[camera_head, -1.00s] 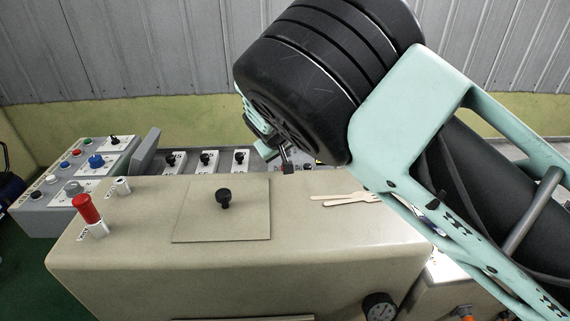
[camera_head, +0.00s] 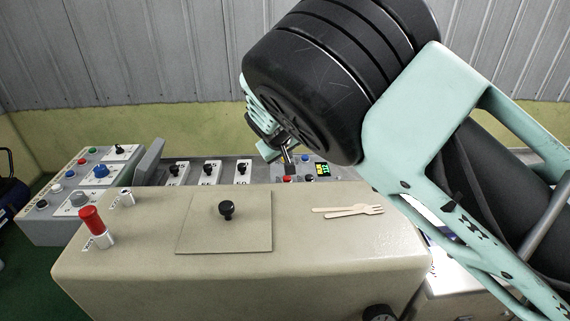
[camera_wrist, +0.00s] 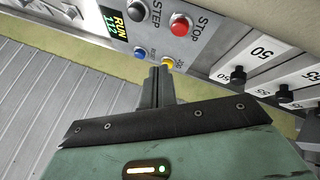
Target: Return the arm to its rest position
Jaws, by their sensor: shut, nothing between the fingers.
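My arm, mint green with a black ribbed wrist, reaches in from the right in the head view. My gripper (camera_head: 288,157) is above and behind the beige machine top (camera_head: 330,245), in front of the control panel. In the wrist view the fingers (camera_wrist: 158,84) are shut together with nothing between them. They point toward the panel's blue and yellow buttons. I cannot tell the exact gap, but no contact shows. A wooden fork and a stick (camera_head: 348,210) lie on the machine top at the right, apart from my gripper.
A hatch plate with a black knob (camera_head: 227,210) and a red-topped lever (camera_head: 93,222) stand on the machine top. A grey control box (camera_head: 78,195) is at the left. The panel has a red STOP button (camera_wrist: 181,25) and a RUN display (camera_wrist: 114,22). Grey corrugated wall stands behind.

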